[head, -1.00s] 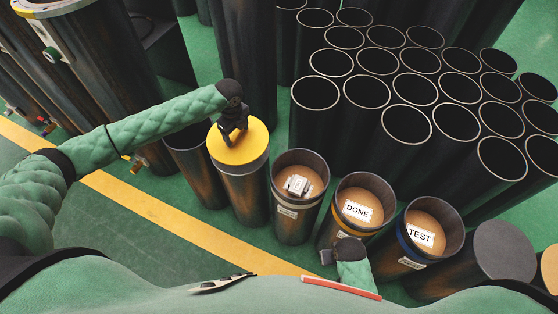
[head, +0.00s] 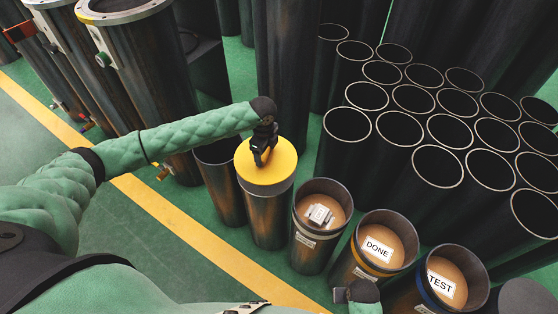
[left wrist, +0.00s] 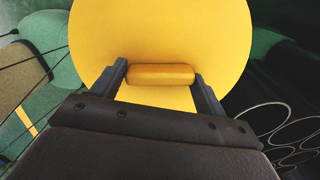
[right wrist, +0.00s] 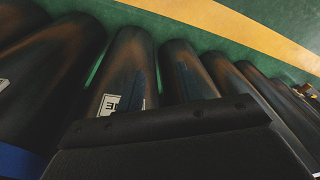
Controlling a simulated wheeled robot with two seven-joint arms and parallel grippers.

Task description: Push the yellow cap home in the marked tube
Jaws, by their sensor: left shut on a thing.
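The yellow cap (head: 280,172) is a broad flat disc on top of a dark brown tube (head: 269,220) in the head view. A grey band shows just under the cap's edge; I cannot tell how deep the cap sits. My left gripper (head: 262,157) is above the cap, shut on its handle. In the left wrist view the fingers (left wrist: 161,80) stand at both ends of the yellow bar handle (left wrist: 160,74). No mark is readable on the capped tube. My right gripper (head: 352,294) is low beside the DONE tube (head: 380,279), its finger opening unclear.
A narrower tube (head: 220,190) stands left of the capped one. Green floor with a yellow line (head: 180,228) is free at front left.

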